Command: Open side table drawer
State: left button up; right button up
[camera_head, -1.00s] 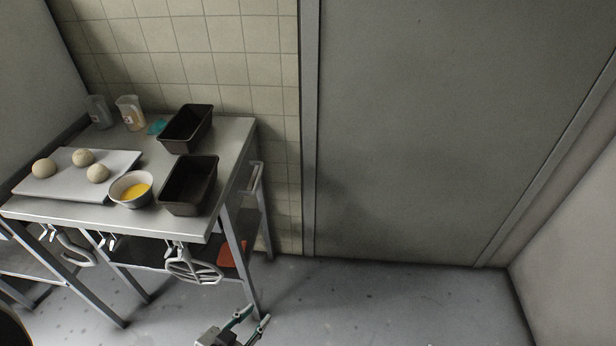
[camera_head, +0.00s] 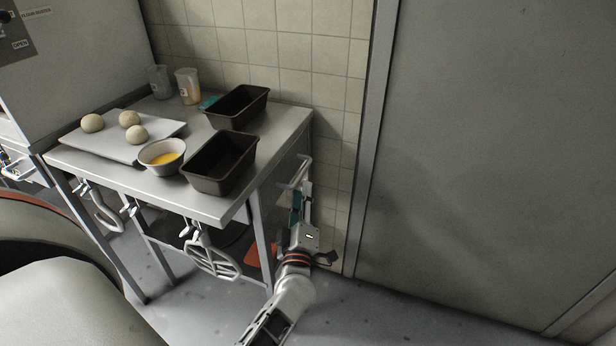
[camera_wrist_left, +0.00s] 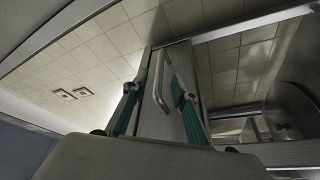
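The side table (camera_head: 218,204) is steel-topped and stands against the tiled wall. Its drawer handle (camera_head: 302,171), a pale bar, is on the table's right-hand end. My left gripper (camera_head: 303,196) is at this end, with its teal-padded fingers reaching up to the handle. In the left wrist view the fingers of my left gripper (camera_wrist_left: 157,100) are spread apart, and the handle (camera_wrist_left: 158,80) lies between them in the picture, on the drawer front (camera_wrist_left: 182,62). I cannot tell whether they touch it. The drawer looks closed. My right gripper is not in view.
On the tabletop are two dark loaf tins (camera_head: 220,163), a bowl of yellow liquid (camera_head: 162,156), a tray (camera_head: 98,144) with dough balls and two clear jugs (camera_head: 188,86). Utensils (camera_head: 213,258) hang from the front edge. A large grey door (camera_head: 480,150) stands to the right.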

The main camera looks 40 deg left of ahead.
aim_at(302, 170)
pick_arm(q)
jog(key=x, duration=0.8)
jog(key=shift+a+b, duration=0.2)
jog(key=shift+b, duration=0.1)
jog(key=shift+s, duration=0.1)
jog(key=shift+c, duration=0.4)
grip_shut()
